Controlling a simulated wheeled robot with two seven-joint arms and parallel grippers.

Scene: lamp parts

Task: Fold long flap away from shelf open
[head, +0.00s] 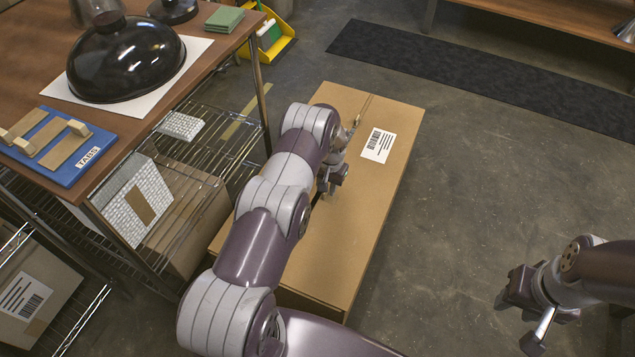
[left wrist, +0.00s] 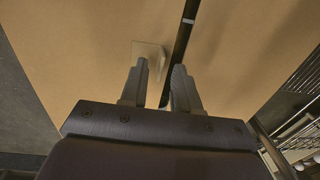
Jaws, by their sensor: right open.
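A long cardboard box (head: 350,240) lies on the floor beside the shelf rack, with a barcode label on its top. The long flap away from the shelf (head: 375,185) looks flat. My left gripper (head: 333,180) is down at the box top near the seam; my arm hides much of the shelf-side flap. In the left wrist view its two fingers (left wrist: 160,80) stand apart over the cardboard. A small pale tab (left wrist: 148,52) is at the left finger, and a dark gap (left wrist: 182,45) runs by the right finger. My right gripper (head: 520,290) is open and empty over the floor.
A wire shelf rack (head: 225,140) stands close along the box's left side, under a wooden table with a black dome lamp shade (head: 125,58). A dark mat (head: 480,75) lies at the back. The floor right of the box is clear.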

